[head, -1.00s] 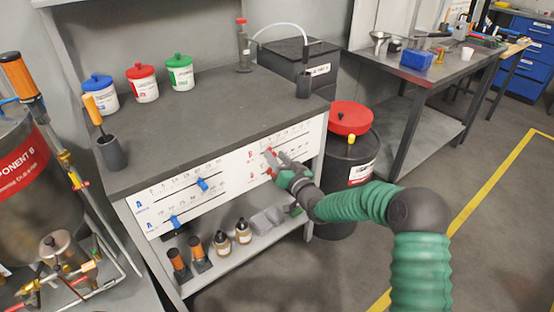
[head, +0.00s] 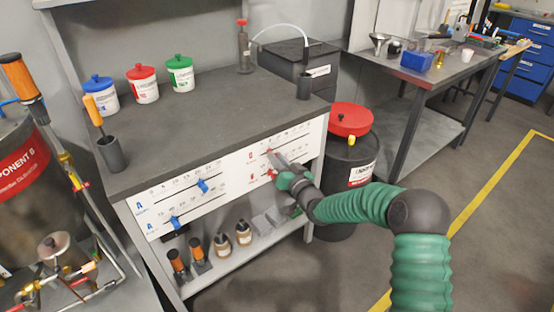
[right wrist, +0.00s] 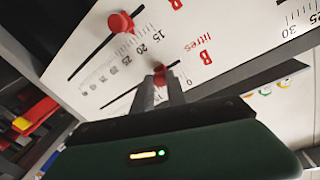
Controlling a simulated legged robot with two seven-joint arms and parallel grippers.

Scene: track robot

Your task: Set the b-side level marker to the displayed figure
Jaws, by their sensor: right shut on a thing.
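The panel (head: 232,172) on the bench front has a blue-marked A side and a red-marked B side, each with two slider scales. My right gripper (head: 272,156) reaches the upper B slider and is shut on its red marker (head: 269,151). In the right wrist view, the fingertips (right wrist: 160,84) close around this red marker (right wrist: 160,74). The other red marker (right wrist: 121,22) stands free on the neighbouring scale, around its 15 to 20 figures; it is the lower one in the head view (head: 273,173). I cannot make out a displayed figure. My left gripper is out of view.
Blue markers (head: 202,185) sit on the A scales. Several lidded tubs (head: 142,84) and a grey cup (head: 112,154) stand on the bench top. A black drum with a red lid (head: 350,119) stands right of the bench.

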